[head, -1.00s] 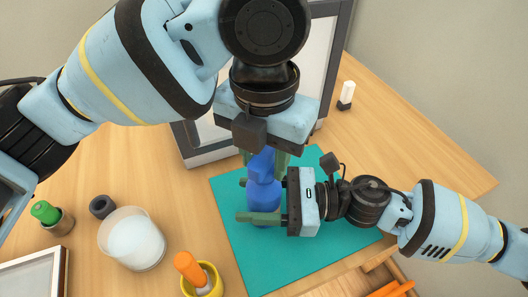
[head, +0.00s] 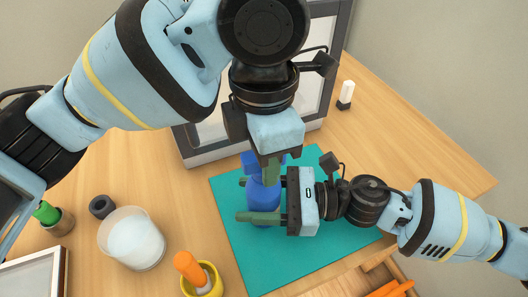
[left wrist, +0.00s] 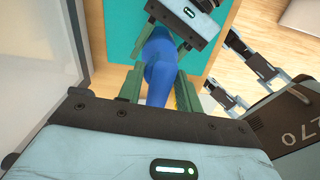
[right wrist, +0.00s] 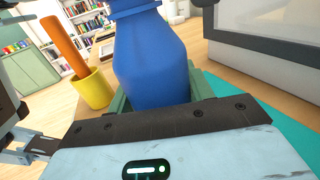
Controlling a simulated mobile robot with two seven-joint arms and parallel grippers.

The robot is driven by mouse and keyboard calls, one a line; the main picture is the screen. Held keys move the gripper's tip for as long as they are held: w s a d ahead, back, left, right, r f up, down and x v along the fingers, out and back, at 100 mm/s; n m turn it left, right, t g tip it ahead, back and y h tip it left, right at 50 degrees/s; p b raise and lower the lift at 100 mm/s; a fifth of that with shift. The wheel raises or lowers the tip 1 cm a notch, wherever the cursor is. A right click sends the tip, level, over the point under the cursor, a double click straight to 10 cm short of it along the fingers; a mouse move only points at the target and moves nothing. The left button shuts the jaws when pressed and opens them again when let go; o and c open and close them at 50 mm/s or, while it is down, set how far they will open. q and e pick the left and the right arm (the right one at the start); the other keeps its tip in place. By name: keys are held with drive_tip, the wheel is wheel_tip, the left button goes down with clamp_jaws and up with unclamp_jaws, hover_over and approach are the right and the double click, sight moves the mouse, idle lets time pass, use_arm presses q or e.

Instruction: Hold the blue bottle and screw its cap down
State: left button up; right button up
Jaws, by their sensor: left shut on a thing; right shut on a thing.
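The blue bottle (head: 264,194) stands upright on the teal mat (head: 235,250). My right gripper (head: 258,200) is shut around its body from the right, with one finger on each side. In the right wrist view the bottle (right wrist: 155,65) fills the space between the fingers; its top is cut off. My left gripper (head: 269,168) points down from above and is shut on the blue cap (head: 248,162) at the bottle's top. Its fingers partly hide the cap in the head view. In the left wrist view the cap (left wrist: 160,88) is between the fingers. Whether the cap sits fully down is unclear.
A grey-framed panel (head: 205,150) stands close behind the bottle. A yellow cup (head: 212,283) with an orange-handled tool, a white tub (head: 133,240), a black ring (head: 102,206) and a green-topped item (head: 46,212) stand left. An open drawer (head: 395,275) is at front right.

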use_arm(q)
drive_tip(key=shift+f, duration=0.15)
drive_tip(key=o, duration=1.1)
drive_tip(key=o, duration=0.4)
